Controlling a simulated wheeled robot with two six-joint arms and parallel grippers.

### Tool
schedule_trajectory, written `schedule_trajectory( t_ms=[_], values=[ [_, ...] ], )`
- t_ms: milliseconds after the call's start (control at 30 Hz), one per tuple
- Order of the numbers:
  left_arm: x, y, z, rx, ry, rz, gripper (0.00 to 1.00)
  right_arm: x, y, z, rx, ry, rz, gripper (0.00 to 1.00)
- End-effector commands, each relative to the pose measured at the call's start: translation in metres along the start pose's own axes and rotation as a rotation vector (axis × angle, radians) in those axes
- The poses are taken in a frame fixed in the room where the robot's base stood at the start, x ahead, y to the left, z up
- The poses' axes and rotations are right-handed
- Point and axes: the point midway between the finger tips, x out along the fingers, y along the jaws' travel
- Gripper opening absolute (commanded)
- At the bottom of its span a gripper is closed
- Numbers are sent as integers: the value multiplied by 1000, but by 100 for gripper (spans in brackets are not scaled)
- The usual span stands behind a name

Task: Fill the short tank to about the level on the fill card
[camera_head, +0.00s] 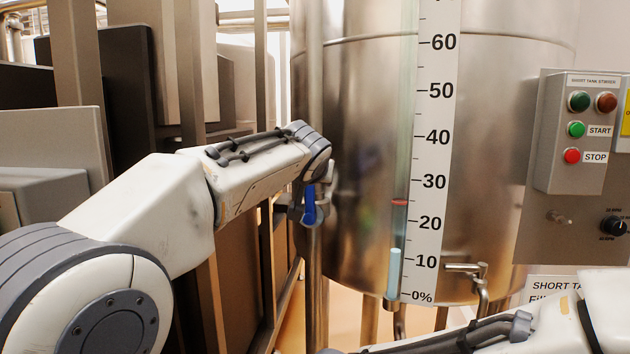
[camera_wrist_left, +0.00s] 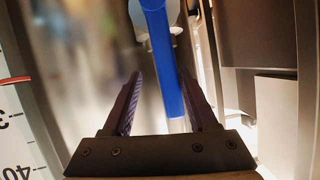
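The steel short tank (camera_head: 480,130) fills the middle of the head view. Its percent scale (camera_head: 434,150) stands beside a sight tube with a pale blue column (camera_head: 394,272) reaching a little above 10. A red marker (camera_head: 399,202) sits at about 25. The fill card (camera_head: 548,290) is mostly hidden behind my right arm; its level cannot be read. A blue valve handle (camera_head: 309,205) is at my left wrist. In the left wrist view the blue handle (camera_wrist_left: 160,45) runs between the spread fingers of my left gripper (camera_wrist_left: 161,76), nearer the right finger. My right gripper is out of view.
A control box (camera_head: 580,135) with green START and red STOP buttons is at the right, with a black knob (camera_head: 613,226) below. A small tap (camera_head: 467,268) sticks out low on the tank. Posts and cabinets crowd the left.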

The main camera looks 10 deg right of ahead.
Motion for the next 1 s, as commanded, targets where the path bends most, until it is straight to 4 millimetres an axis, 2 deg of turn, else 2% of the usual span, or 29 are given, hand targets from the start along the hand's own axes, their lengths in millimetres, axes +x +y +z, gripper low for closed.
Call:
schedule_trajectory(
  t_ms=[167,400,600,767,1000],
  values=[
    [-17,2,0,0,5,3,57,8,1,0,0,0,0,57],
    [-65,2,1,0,5,4,57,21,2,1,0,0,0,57],
    [-95,1,1,0,2,3,57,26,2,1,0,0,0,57],
    [-104,1,0,0,1,2,57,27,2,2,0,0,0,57],
    [-105,0,0,0,0,1,57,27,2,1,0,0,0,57]
  ],
)
